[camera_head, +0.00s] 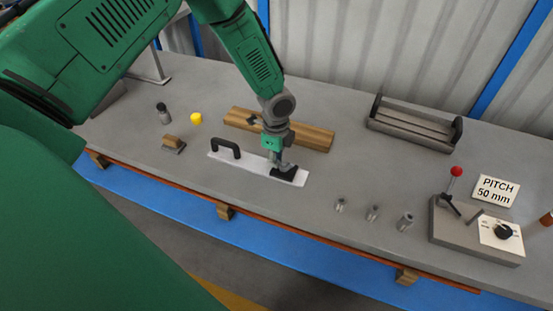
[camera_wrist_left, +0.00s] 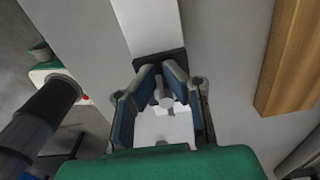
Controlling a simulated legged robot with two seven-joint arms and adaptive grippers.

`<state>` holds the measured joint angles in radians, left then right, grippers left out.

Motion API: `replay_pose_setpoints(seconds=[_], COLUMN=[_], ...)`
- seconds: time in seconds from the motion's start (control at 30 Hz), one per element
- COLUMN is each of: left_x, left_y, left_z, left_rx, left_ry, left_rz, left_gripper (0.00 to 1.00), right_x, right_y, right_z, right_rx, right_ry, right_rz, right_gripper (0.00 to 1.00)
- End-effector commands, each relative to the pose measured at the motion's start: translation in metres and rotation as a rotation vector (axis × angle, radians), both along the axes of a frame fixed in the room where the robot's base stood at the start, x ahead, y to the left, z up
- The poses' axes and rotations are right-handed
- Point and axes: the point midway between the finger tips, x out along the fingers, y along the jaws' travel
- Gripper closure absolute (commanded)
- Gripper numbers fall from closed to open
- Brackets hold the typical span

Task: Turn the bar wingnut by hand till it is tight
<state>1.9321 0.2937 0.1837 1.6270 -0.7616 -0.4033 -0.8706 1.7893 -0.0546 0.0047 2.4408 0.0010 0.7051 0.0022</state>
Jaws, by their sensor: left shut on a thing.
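My left gripper (camera_head: 281,161) points down at the right end of a white plate (camera_head: 235,161), over a black block (camera_head: 284,175). In the left wrist view its fingers (camera_wrist_left: 163,105) are closed in from both sides on a small light-grey piece, the bar wingnut (camera_wrist_left: 167,102), beside the dark block (camera_wrist_left: 158,62). The fingers hide much of the wingnut, and its thread and how far it is seated cannot be seen. A black handle (camera_head: 225,147) stands at the plate's left end. My right gripper is not in view.
A wooden block (camera_head: 305,136) lies behind the plate. Several small metal posts (camera_head: 373,212) stand to the right, with a control box (camera_head: 470,235) with a red-knobbed lever beyond. A grey tray (camera_head: 415,125) is at the back right. A yellow piece (camera_head: 196,118) is at left.

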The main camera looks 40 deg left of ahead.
Motion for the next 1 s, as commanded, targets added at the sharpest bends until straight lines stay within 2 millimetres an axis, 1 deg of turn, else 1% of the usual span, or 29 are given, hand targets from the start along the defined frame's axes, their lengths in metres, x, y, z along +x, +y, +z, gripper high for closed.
replay_pose_setpoints(seconds=[0.07, 0.1, 0.13, 0.17, 0.43, 0.57, 0.67, 0.9, 1.0], left_x=[0.001, 0.001, 0.001, 0.001, 0.001, 0.001, 0.002, 0.002, 0.002], left_y=[0.0, 0.0, 0.0, 0.0, 0.0, 0.0, 0.0, 0.001, 0.001], left_z=[0.001, 0.001, 0.001, 0.001, 0.0, 0.007, 0.022, 0.074, 0.093], left_rx=[0.0, 0.0, 0.0, 0.0, 0.0, 0.0, 0.0, -0.001, -0.001], left_ry=[-0.002, -0.002, -0.002, -0.001, 0.0, -0.002, -0.004, -0.004, -0.004], left_rz=[0.0, 0.0, 0.0, 0.0, 0.0, 0.0, -0.001, 0.001, 0.0], left_gripper=[1.0, 0.86, 0.76, 0.73, 0.73, 0.73, 0.73, 0.73, 0.73], right_x=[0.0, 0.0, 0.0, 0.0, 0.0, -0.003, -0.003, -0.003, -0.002], right_y=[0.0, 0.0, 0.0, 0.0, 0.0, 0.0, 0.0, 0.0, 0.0], right_z=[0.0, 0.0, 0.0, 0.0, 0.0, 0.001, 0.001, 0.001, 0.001], right_rx=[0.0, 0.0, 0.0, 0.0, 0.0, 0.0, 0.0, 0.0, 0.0], right_ry=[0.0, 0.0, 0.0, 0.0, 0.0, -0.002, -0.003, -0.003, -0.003], right_rz=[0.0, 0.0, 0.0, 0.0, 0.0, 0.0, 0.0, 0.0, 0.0], right_gripper=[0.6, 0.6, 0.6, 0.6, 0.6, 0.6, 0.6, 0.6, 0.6])
